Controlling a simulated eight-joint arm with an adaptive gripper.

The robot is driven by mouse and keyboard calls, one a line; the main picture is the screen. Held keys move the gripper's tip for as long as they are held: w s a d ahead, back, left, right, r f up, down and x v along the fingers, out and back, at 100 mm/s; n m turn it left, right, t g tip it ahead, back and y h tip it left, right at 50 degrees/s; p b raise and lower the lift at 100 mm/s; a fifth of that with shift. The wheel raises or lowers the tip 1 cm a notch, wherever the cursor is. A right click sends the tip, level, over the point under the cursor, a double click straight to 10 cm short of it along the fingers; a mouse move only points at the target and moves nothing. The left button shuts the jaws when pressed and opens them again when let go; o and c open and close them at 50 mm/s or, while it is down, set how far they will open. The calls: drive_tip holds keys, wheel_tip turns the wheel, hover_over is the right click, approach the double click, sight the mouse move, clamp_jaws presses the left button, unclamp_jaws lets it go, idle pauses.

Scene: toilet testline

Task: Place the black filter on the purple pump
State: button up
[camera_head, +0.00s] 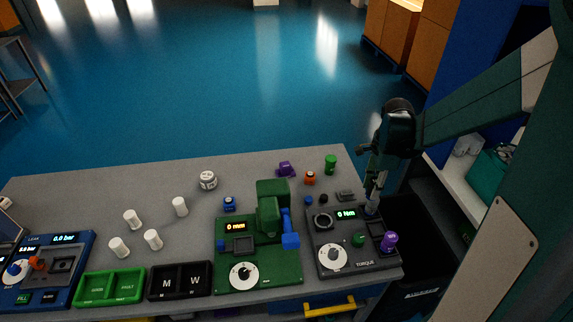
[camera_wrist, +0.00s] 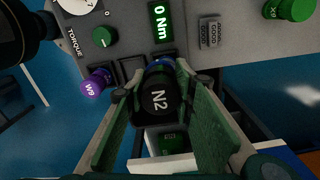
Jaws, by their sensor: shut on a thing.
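My gripper (camera_wrist: 160,105) is shut on a black round piece marked N2 (camera_wrist: 160,95), which looks like the black filter. A blue band shows behind its far edge; I cannot tell whether it belongs to it. In the head view my gripper (camera_head: 371,204) hangs over the right edge of the torque station (camera_head: 334,234), and the filter is too small to tell there. A purple cylinder marked W9 (camera_wrist: 94,86) stands at the station's corner, apart from my gripper; the head view shows it too (camera_head: 389,242). Another purple piece (camera_head: 286,169) lies at the table's back. I cannot tell which is the pump.
The green press station (camera_head: 258,245) stands left of the torque station. Several white cylinders (camera_head: 132,219) are at left. The table ends just right of the station.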

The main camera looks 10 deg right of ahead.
drive_tip(key=w+a+r+p, duration=0.1)
drive_tip(key=w+a, duration=0.5)
drive_tip(key=w, duration=0.3)
drive_tip(key=w+a+r+p, duration=0.1)
drive_tip(key=w+a, duration=0.5)
drive_tip(key=w, duration=0.3)
drive_tip(key=p, duration=0.2)
hover_over(285, 164)
drive_tip(key=shift+s+f, duration=0.1)
drive_tip(key=shift+f, duration=0.1)
drive_tip(key=shift+f, duration=3.05)
drive_tip(key=shift+f, duration=1.85)
drive_tip(key=shift+f, duration=0.2)
